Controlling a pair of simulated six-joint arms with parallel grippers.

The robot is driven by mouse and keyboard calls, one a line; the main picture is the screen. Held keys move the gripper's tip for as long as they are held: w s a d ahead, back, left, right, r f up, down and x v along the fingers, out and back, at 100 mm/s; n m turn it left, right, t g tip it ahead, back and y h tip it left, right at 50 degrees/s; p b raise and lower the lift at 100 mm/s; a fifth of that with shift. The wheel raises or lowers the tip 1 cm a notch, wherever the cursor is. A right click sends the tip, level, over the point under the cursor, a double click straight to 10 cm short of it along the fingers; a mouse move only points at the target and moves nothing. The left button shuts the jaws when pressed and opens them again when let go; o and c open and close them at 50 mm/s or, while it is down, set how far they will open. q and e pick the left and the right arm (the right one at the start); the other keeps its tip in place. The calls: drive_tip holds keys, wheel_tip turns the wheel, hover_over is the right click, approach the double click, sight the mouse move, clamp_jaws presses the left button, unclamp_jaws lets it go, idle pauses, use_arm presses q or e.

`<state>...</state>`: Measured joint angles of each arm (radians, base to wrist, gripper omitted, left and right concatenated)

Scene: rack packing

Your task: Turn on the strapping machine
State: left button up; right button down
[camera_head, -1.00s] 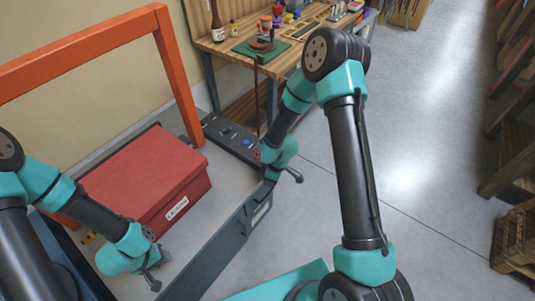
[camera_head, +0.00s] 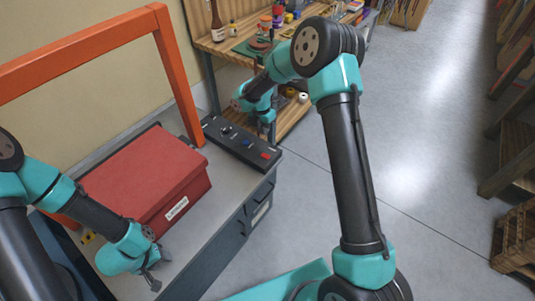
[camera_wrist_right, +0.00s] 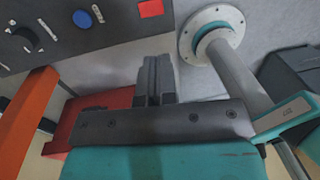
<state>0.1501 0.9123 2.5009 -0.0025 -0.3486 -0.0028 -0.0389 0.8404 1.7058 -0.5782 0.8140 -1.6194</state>
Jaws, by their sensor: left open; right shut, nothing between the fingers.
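The strapping machine has an orange arch (camera_head: 178,75) over a grey table (camera_head: 205,218). Its black control panel (camera_head: 238,143) lies at the table's far right edge, with a dark knob (camera_head: 226,130), a blue button (camera_head: 247,141) and a red rectangular switch (camera_head: 266,155). The blue button (camera_wrist_right: 82,19) and red switch (camera_wrist_right: 150,8) also show in the right wrist view. My right gripper (camera_wrist_right: 155,62) is shut and empty, beside the panel and apart from the controls. My left gripper (camera_head: 154,282) is open and empty in front of the red box (camera_head: 150,180).
The red box with a white label sits on the table under the arch. A wooden workbench (camera_head: 210,45) with bottles and small items stands behind the panel. Brown crates (camera_head: 516,240) stand far right. The grey floor (camera_head: 430,120) between is clear.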

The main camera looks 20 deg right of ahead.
sight(267, 157)
drive_tip(key=f, duration=0.4)
drive_tip(key=s+f, duration=0.1)
drive_tip(key=f, duration=0.4)
drive_tip(key=d+f, duration=0.1)
drive_tip(key=f, duration=0.4)
drive_tip(key=shift+s, duration=0.25)
drive_tip(key=shift+a, duration=0.2)
